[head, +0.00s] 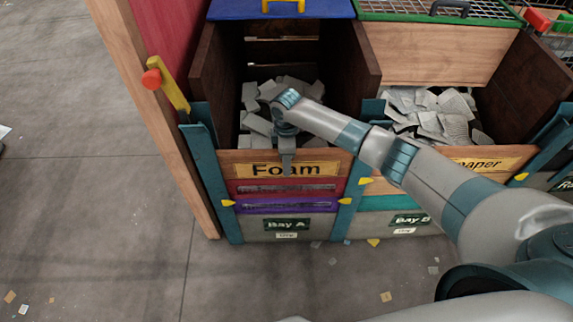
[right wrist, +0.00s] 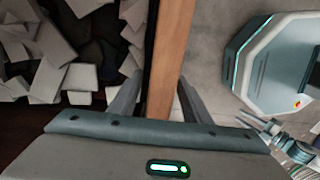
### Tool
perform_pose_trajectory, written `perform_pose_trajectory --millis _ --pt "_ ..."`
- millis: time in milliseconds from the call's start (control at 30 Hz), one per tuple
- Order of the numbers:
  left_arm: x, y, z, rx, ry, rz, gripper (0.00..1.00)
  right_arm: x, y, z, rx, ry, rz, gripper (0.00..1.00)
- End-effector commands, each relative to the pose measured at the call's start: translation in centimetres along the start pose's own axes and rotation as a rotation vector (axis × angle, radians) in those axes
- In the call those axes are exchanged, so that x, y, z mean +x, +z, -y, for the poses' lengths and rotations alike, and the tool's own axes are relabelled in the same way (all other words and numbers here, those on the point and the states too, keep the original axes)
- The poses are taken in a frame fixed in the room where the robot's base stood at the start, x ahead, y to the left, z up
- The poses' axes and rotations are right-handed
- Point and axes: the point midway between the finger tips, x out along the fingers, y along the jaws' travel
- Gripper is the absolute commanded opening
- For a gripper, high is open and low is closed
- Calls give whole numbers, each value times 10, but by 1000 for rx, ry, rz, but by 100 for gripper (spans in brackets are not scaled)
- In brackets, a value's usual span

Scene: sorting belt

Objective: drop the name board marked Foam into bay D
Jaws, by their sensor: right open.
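The Foam name board (head: 322,167) is a wooden plank with a yellow label, at the top of bay A's front (head: 328,227). My right gripper (head: 287,166) points down at the middle of this board, over the lettering. In the right wrist view its open fingers (right wrist: 158,100) stand on either side of the board's wooden top edge (right wrist: 172,48). A gap shows on at least one side, and I cannot tell if either finger touches. No bay marked D is readable in the head view.
Bay A holds grey foam pieces (head: 250,92). Bay B (head: 410,219), to the right, holds pale scraps (head: 425,105) behind a Paper board (head: 482,163). Red and purple slats (head: 300,205) lie under the Foam board. A yellow lever with a red knob (head: 152,79) stands at left.

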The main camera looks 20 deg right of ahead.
Motion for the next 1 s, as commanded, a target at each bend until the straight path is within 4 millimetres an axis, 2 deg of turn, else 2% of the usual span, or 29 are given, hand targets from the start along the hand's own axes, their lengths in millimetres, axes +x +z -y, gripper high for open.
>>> perform_pose_trajectory --millis 233,600,667,800,900,933,1000 --pt "0 1 0 0 0 3 31 21 0 0 1 1 0 44" --pt "0 0 0 0 0 3 31 25 0 0 0 1 0 44" --pt "0 0 0 0 0 3 31 25 0 0 0 1 0 32" --pt "0 0 0 -1 0 3 31 24 0 0 0 1 -1 0" --pt "0 0 0 -1 0 3 31 24 0 0 0 1 -1 0" --pt "0 0 0 -1 0 3 31 24 0 0 0 1 -1 19" --pt "0 0 0 -1 0 3 31 24 0 0 0 1 -1 3"
